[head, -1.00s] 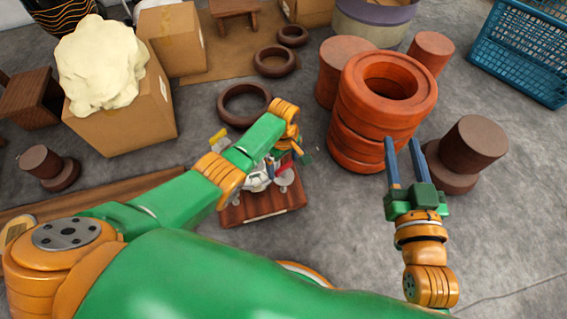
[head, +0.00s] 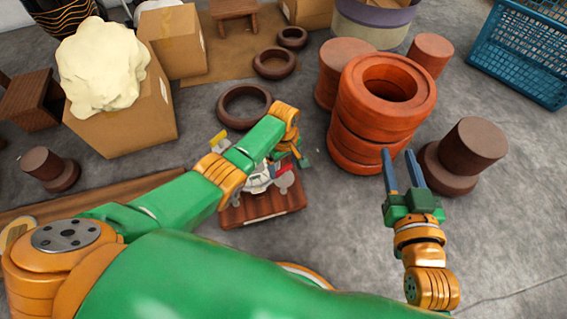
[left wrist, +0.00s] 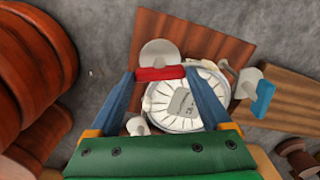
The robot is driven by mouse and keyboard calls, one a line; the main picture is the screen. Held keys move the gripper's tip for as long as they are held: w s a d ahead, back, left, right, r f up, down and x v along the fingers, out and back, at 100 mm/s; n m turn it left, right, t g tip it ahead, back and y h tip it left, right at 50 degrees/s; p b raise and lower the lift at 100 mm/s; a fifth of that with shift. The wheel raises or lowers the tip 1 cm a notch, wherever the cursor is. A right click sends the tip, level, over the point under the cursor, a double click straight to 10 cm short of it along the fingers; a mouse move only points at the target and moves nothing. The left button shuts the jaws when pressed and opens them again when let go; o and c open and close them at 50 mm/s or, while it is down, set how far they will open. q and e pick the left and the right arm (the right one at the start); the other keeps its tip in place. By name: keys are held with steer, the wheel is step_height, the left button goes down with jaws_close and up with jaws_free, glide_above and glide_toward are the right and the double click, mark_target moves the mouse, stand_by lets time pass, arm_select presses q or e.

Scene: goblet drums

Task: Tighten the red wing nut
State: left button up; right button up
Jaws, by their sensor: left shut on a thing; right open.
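The red wing nut (left wrist: 160,73) shows between the fingertips of my left gripper (left wrist: 161,77) in the left wrist view, with a grey disc just beyond it. My left gripper is shut on it. The nut sits at the rim of a small drum (left wrist: 181,103) with a white round face. A blue wing nut (left wrist: 263,98) is at the rim's right side. In the head view the drum (head: 258,178) stands on a wooden board (head: 250,213), partly hidden by my left arm; a yellow piece (head: 219,139) shows beyond. My right gripper (head: 400,156) is open and empty.
A stack of orange-red rings (head: 370,130) stands close beyond my right gripper. A brown drum-shaped piece (head: 473,147) is to its right. A dark ring (head: 228,115) lies behind the board. Grey floor at the lower right is clear.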

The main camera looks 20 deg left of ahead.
arm_select(q)
steer(key=m+p, duration=0.1)
steer(key=m, duration=0.6)
steer(key=shift+p, duration=0.3)
steer(key=shift+m, duration=0.9)
steer(key=m, duration=0.2)
steer(key=shift+m, duration=0.4)
steer(key=m, duration=0.3)
steer(key=shift+m, duration=0.3)
steer(key=m, duration=0.3)
steer(key=shift+m, duration=0.3)
steer(key=m, duration=0.5)
arm_select(e)
steer(key=s+d+f+g+h, duration=0.2)
steer(key=s+f+g, duration=0.6)
steer(key=f, duration=0.4)
steer(key=shift+s+d+m+g, duration=0.3)
steer(key=shift+s+d, duration=0.2)
steer(key=shift+d, duration=0.2)
arm_select(q)
steer(key=shift+m, duration=0.3)
